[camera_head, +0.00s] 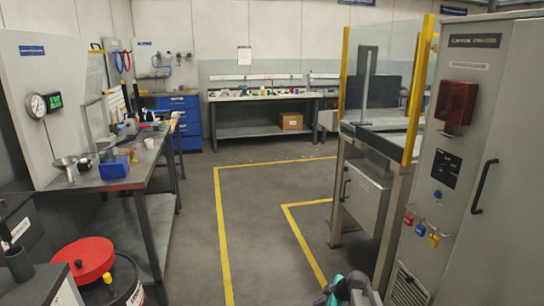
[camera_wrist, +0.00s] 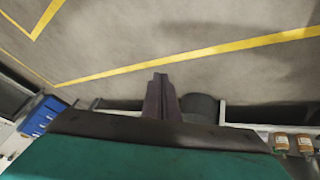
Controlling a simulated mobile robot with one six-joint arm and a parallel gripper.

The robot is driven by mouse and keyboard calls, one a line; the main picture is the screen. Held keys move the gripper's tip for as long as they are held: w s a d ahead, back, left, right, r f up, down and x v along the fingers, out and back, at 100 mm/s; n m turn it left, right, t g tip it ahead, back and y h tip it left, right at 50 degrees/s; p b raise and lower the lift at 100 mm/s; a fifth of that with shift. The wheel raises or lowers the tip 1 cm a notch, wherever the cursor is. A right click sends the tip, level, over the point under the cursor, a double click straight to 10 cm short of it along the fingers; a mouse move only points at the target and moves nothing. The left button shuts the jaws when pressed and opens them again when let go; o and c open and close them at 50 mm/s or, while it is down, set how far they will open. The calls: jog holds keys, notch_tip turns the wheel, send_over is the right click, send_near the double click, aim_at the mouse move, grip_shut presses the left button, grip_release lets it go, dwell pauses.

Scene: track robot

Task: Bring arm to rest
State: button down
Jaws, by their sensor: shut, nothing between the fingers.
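My gripper (camera_wrist: 161,80) shows in the wrist view as dark fingers set together, with nothing between them. It points out over bare grey floor with yellow lines and touches nothing that I can see. Part of my arm, teal and grey, shows at the bottom edge of the head view, right of centre. The gripper itself cannot be made out in the head view.
A cluttered workbench (camera_head: 110,184) stands left, with a red-lidded drum (camera_head: 90,262) in front. A grey cabinet (camera_head: 460,160) and a glazed station (camera_head: 372,195) stand right. A blue drawer cabinet (camera_head: 179,118) and bench are at the back. The middle floor is clear.

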jog(key=s+a+f+m+g+p, duration=0.1)
jog(key=s+a+f+g, duration=0.1)
jog(key=s+f, duration=0.5)
jog(key=s+a+f+m+g+h+p, duration=0.1)
jog(key=s+a+f+g+p, duration=0.15)
jog(key=s, duration=0.75)
jog(key=s+a+f+m+g, duration=0.1)
jog(key=s+a+f, duration=0.1)
jog(key=s+f, duration=0.5)
jog(key=s+d+m+g+h, duration=0.1)
jog(key=s+m, duration=0.4)
jog(key=s, duration=0.6)
jog(key=s+d+r+m+g+h+p, duration=0.1)
jog(key=s+d+m+g+h, duration=0.1)
jog(key=s+m, duration=0.4)
jog(key=shift+s+d+r+g+h, duration=0.3)
jog(key=shift+s+d+g, duration=0.75)
jog(key=shift+s, duration=1.3)
jog(key=shift+d+t, duration=0.25)
jog(key=shift+t, duration=0.05)
